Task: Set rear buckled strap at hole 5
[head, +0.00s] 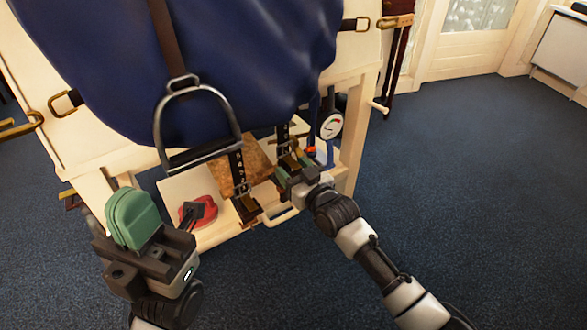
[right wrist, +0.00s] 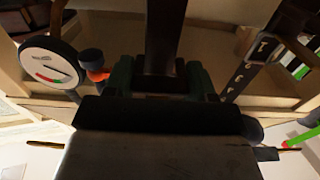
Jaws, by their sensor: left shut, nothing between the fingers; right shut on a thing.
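Two dark straps hang below the blue saddle pad (head: 240,70). The left strap (head: 237,170) shows a row of holes and ends at a brass-coloured buckle (head: 247,208). My right gripper (head: 291,166) is shut on the right strap (head: 283,134). In the right wrist view this strap (right wrist: 165,40) runs down between my green fingers, and the other strap (right wrist: 240,72) hangs to the right. The gripper hides the held strap's lower end, and I cannot tell which hole is used. My left gripper (head: 130,218) is shut and empty, left of and apart from both straps.
A metal stirrup (head: 200,130) hangs in front of the pad. A round gauge (head: 330,124) is right of the held strap. A wooden stand (head: 355,125) carries the pad. A red item (head: 198,211) lies on its low shelf. Blue carpet (head: 480,190) is clear at right.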

